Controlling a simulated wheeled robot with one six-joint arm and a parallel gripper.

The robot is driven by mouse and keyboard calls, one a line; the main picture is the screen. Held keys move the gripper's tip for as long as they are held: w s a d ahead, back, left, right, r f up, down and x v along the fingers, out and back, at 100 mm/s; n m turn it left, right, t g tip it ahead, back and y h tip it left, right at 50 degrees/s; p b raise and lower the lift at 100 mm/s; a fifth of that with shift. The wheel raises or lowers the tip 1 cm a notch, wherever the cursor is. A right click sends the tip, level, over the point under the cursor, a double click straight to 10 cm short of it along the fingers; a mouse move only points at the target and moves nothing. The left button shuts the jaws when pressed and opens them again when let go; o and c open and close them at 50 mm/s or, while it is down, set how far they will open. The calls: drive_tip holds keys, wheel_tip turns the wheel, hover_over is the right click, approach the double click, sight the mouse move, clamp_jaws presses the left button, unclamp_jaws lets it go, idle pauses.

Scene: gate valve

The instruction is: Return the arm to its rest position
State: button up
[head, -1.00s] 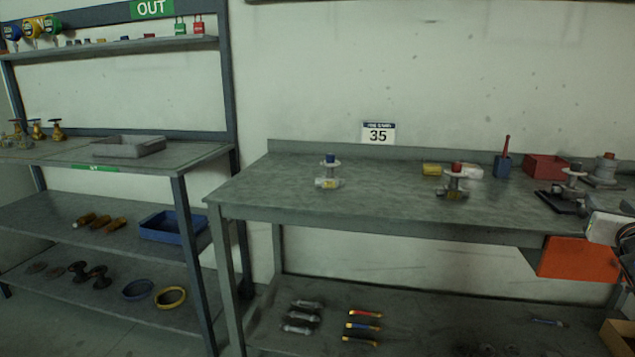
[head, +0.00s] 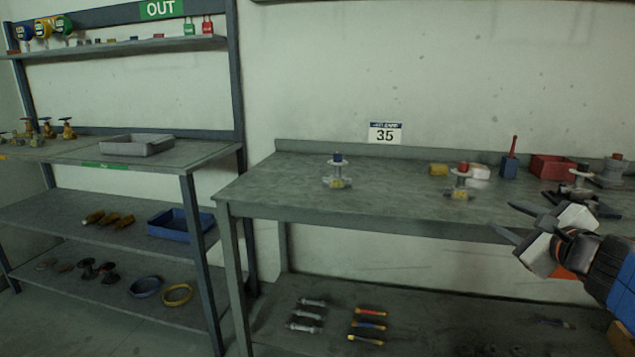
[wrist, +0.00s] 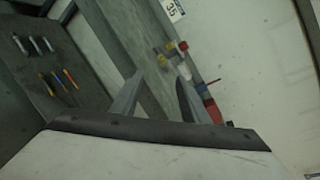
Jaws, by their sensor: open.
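My gripper (head: 512,222) is at the right of the head view, in front of the right part of the grey workbench (head: 270,190). Its two fingers are apart and nothing is between them. The fingers also show in the wrist view (wrist: 155,95), where the picture is tilted and the bench lies beyond them. My arm comes in from the right edge of the head view and hides part of the bench's right side and an orange piece below it.
A blue-topped valve (head: 337,172) and a red-topped valve (head: 461,182) stand on the bench. Behind are a yellow block (head: 438,169), a blue holder (head: 509,168) and a red bin (head: 552,167). A shelf rack (head: 215,160) stands left. Several tools lie on the lower shelf.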

drive_tip(key=s+a+f+n+g+y, duration=0.2)
drive_tip(key=s+a+f+n+g, duration=0.15)
drive_tip(key=a+f+n, duration=0.35)
drive_tip(key=s+a+f+n+g+y, duration=0.25)
drive_tip(key=s+a+f+n, duration=0.2)
drive_tip(key=a+n, duration=0.35)
drive_tip(key=s+d+f+n+g+h, duration=0.4)
drive_tip(key=s+f+n, duration=0.3)
drive_tip(key=s+n, duration=0.4)
drive_tip(key=shift+g+h, duration=0.35)
drive_tip(key=shift+g, duration=0.25)
drive_tip(key=shift+f, duration=0.1)
